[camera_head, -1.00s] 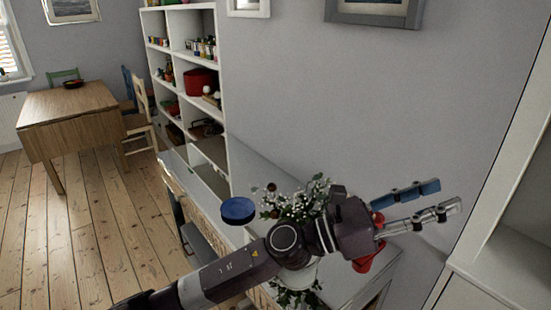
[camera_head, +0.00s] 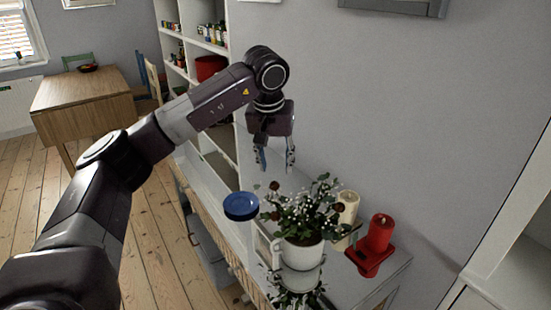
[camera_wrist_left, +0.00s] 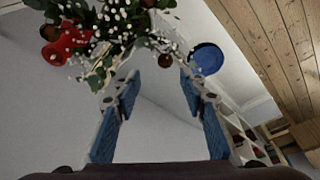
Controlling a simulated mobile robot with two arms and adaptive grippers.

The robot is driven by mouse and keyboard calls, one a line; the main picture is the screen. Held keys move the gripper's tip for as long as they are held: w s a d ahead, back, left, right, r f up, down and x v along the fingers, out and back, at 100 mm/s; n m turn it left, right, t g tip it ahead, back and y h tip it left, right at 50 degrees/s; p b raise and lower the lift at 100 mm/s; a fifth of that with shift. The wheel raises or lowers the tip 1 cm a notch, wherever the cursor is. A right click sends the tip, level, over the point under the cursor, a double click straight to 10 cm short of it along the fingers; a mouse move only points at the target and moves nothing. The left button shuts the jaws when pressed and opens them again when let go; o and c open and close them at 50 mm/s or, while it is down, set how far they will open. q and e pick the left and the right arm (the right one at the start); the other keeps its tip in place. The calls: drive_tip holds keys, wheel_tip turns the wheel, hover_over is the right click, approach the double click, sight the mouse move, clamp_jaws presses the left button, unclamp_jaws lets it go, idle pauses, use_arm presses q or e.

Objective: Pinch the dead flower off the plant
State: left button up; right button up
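The plant (camera_head: 312,213) stands in a white pot (camera_head: 301,254) on a white cabinet top. It has dark green leaves and small white flowers. Dark brown heads stick out, one at the upper left (camera_head: 274,186) and one at the right (camera_head: 337,211); I cannot tell for sure which is the dead flower. My left gripper (camera_head: 276,167) points down, open and empty, above and behind the plant's left side. In the left wrist view, the plant (camera_wrist_left: 120,25) is beyond the open fingertips, and a brown head (camera_wrist_left: 164,61) shows between them. My right gripper is not in view.
A blue round dish (camera_head: 241,205) is left of the plant. A red candle (camera_head: 380,232) on a red holder and a cream candle (camera_head: 347,208) stand to its right. A white shelf (camera_head: 238,60) rises behind; a grey wall is on the right.

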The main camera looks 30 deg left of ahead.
sight(274, 183)
use_arm(q)
drive_tip(key=x, duration=0.2)
drive_tip(key=p+x, duration=0.1)
drive_tip(key=x, duration=0.1)
drive_tip(key=a+x, duration=0.1)
drive_tip(key=x, duration=0.1)
drive_tip(key=shift+f+p, duration=0.3)
drive_tip(key=shift+p, duration=0.1)
drive_tip(key=shift+f, duration=0.4)
drive_tip(key=shift+c, duration=0.3)
clamp_jaws()
